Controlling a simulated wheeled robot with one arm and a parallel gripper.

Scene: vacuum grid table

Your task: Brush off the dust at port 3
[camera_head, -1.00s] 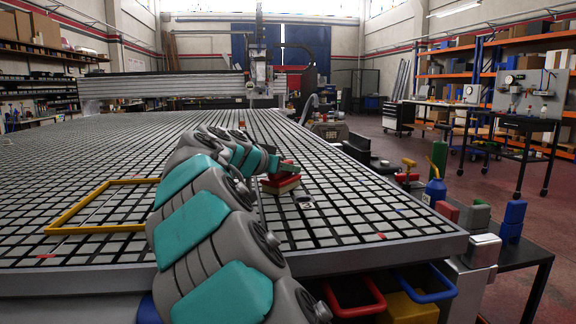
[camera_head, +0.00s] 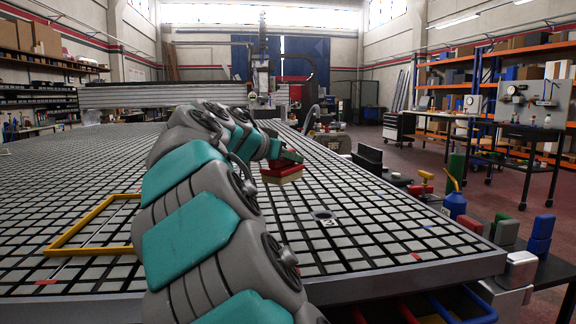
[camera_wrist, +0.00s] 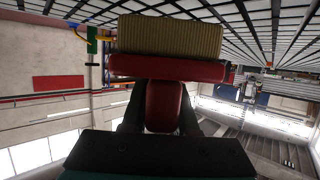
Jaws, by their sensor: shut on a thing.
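My gripper (camera_head: 287,156) is shut on the brush (camera_head: 281,172), which has a red back and tan bristles. The brush hangs just above the grid table (camera_head: 380,235), with its bristles facing the surface; I cannot tell for sure whether they touch it. In the wrist view the red handle sits between my fingers (camera_wrist: 163,108), and the tan bristle block of the brush (camera_wrist: 170,37) shows beyond it. Port 3 (camera_head: 323,214) is a dark round hole marked "3", to the right of and nearer than the brush. Any dust on it is too small to make out.
A yellow square frame (camera_head: 62,247) lies on the table at the left. Past the right edge stand a blue bottle (camera_head: 455,204), a green cylinder (camera_head: 456,171) and coloured blocks (camera_head: 540,235). A gantry beam (camera_head: 165,94) spans the far end.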

